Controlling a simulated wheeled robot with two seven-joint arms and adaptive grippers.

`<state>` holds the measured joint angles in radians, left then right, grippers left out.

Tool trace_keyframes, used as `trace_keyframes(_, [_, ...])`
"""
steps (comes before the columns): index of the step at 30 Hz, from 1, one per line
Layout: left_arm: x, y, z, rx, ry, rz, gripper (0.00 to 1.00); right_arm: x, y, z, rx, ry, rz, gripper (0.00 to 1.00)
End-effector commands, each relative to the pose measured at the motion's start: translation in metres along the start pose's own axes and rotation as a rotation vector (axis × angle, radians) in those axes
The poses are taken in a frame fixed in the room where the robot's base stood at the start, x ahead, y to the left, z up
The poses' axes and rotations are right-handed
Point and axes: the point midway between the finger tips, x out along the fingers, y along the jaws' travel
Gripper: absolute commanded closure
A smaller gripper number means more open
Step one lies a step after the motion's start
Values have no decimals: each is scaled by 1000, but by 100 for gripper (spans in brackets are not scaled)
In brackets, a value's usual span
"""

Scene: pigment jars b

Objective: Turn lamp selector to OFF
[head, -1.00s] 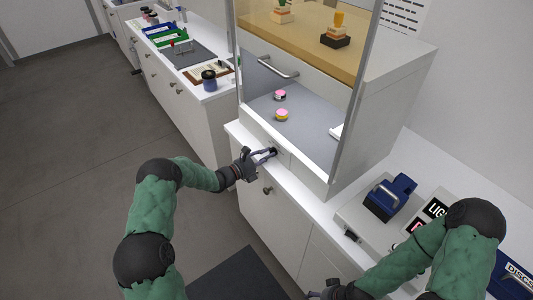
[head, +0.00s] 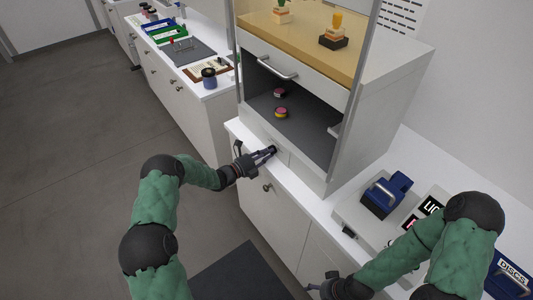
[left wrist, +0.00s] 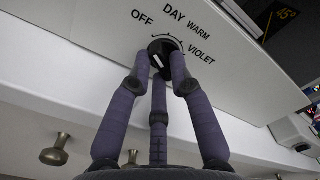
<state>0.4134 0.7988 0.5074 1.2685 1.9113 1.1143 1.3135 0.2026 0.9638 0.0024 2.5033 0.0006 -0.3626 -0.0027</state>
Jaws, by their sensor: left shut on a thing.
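The lamp selector is a round black knob (left wrist: 160,48) on the white front panel (left wrist: 100,30), with the labels OFF, DAY, WARM and VIOLET around it. A white mark shows on the knob's left part; fingers hide some of the knob, and I cannot tell exactly which label it points to. My left gripper (left wrist: 163,72) has its fingers closed around the knob; in the head view the gripper (head: 268,153) is at the booth's front panel. The booth interior (head: 300,122) is dark. My right gripper (head: 325,287) is at the bottom edge, its fingers unclear.
Two small pink-topped jars (head: 281,112) stand on the booth floor. A blue device with a handle (head: 385,194) and lit sign boxes stand on the counter to the right. A clear panel edge (head: 358,90) rises at the booth's front right.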

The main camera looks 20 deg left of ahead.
Motion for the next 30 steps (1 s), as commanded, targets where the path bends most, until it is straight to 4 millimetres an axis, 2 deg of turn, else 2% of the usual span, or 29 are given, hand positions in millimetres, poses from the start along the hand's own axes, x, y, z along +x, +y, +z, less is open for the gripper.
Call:
trace_keyframes(14, [0,1,0,-16,-2,2,100,0,0,0,0,0,0,24])
trace_keyframes(15, [0,1,0,-16,-2,2,71,0,0,0,0,0,0,24])
trace_keyframes(17, [0,1,0,-15,-2,1,55,0,0,0,0,0,0,24])
trace_keyframes(26, [0,1,0,-14,0,1,55,0,0,0,0,0,0,24])
trace_keyframes(30, [-7,1,0,-15,-1,3,55,0,0,0,0,0,0,24])
